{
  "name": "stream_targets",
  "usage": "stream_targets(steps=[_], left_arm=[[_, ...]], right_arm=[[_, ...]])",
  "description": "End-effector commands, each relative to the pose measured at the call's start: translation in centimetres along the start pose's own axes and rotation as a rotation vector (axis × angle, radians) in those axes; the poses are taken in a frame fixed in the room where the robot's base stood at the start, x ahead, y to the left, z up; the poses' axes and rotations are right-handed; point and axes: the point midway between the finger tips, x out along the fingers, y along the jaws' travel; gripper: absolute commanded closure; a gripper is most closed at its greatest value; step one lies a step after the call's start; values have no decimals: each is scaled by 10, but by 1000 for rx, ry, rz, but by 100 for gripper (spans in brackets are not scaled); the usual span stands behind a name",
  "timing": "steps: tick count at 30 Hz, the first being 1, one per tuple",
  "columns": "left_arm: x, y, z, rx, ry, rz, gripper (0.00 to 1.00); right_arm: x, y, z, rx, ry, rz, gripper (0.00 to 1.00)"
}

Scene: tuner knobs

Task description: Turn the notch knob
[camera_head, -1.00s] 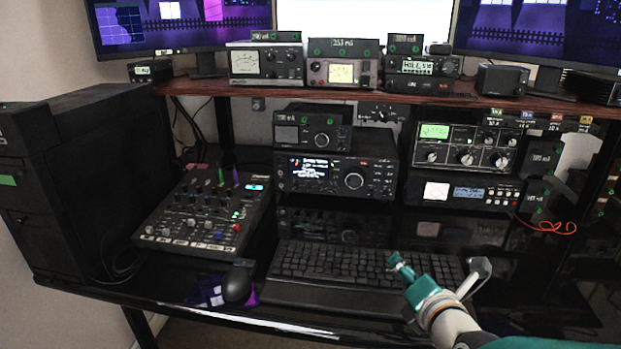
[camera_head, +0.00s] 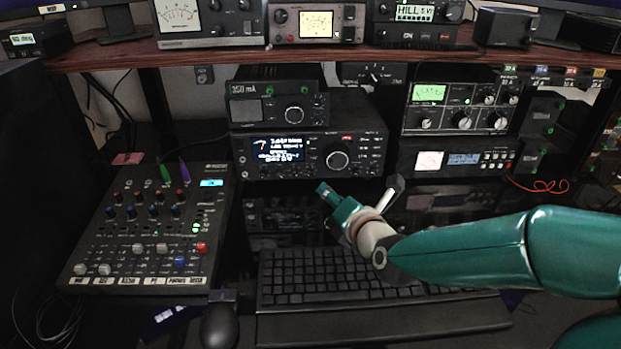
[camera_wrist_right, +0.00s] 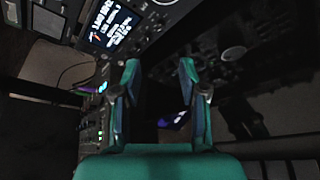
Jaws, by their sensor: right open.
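The black transceiver (camera_head: 310,155) stands in the middle of the desk with a lit display, a large round dial (camera_head: 337,160) and smaller knobs. I cannot read which one is the notch knob. My right gripper (camera_head: 360,187) is in front of and just below the transceiver, apart from it, above the keyboard. Its two teal fingers are spread and empty. In the right wrist view the open fingers (camera_wrist_right: 159,68) point at the dark area below the transceiver, whose display (camera_wrist_right: 115,22) shows at upper left. My left gripper is not in view.
A mixer (camera_head: 150,225) stands at left and a keyboard (camera_head: 330,280) lies below my right arm. A smaller unit (camera_head: 278,105) sits on the transceiver. A tuner (camera_head: 460,108) with several knobs stands at right. A wooden shelf (camera_head: 300,58) overhangs them.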

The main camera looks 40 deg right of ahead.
Motion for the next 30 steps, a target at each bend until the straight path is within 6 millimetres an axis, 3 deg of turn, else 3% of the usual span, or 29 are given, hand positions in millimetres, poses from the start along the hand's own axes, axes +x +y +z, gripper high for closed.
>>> stream_targets(steps=[9, 15, 21, 30], left_arm=[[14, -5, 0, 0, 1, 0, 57], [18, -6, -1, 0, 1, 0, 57], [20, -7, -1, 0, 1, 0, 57], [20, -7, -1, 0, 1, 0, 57]], right_arm=[[70, -5, 1, 1, -4, -6, 57], [106, -5, 2, 2, -6, -6, 57], [126, -5, 4, 3, -7, -6, 57], [131, -4, 4, 3, -7, -6, 57]])
